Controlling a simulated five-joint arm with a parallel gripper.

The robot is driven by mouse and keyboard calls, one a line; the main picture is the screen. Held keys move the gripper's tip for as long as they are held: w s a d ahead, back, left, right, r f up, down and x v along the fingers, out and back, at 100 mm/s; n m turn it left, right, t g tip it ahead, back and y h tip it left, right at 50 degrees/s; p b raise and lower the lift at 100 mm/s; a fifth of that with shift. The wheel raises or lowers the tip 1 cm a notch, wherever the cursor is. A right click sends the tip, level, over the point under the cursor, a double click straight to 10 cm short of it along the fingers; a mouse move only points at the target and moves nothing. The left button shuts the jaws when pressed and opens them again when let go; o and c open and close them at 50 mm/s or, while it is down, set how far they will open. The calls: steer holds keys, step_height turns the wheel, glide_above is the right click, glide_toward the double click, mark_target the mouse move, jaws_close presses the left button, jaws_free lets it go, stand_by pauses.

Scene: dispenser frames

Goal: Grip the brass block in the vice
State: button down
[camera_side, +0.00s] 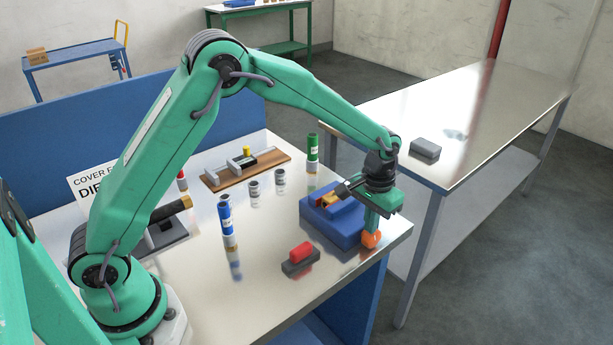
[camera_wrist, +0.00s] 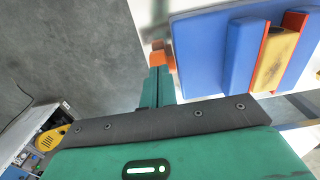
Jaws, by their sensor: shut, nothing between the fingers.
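The blue vice (camera_side: 346,232) sits near the right edge of the bench, and its jaws also show in the wrist view (camera_wrist: 240,52). The brass block (camera_wrist: 275,58) lies between the two jaws, which have orange-red faces; it also shows in the side view (camera_side: 331,201). I cannot tell how tightly the faces meet it. An orange knob (camera_side: 371,240) is at the vice's right end; it also shows in the wrist view (camera_wrist: 161,58). My gripper (camera_side: 370,230) is shut and empty, pointing down with its fingertips at the knob. Whether they touch it is unclear.
A red-topped dark block (camera_side: 300,258) stands left of the vice. A blue bottle (camera_side: 226,214), a green bottle (camera_side: 312,148) and small grey cylinders stand behind. A wooden board (camera_side: 246,170) carries a fixture. A steel table (camera_side: 470,120) stands to the right.

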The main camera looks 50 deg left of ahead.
steer(key=shift+w+f, duration=0.15)
steer(key=shift+f, duration=0.3)
stand_by(0.9)
steer(key=shift+w+r, duration=0.2)
steer(key=shift+w, duration=0.35)
stand_by(1.3)
steer(key=shift+r, duration=0.1)
steer(key=shift+r, duration=0.7)
steer(key=shift+s, duration=0.15)
steer(key=shift+s, duration=0.55)
steer(key=shift+r, duration=0.1)
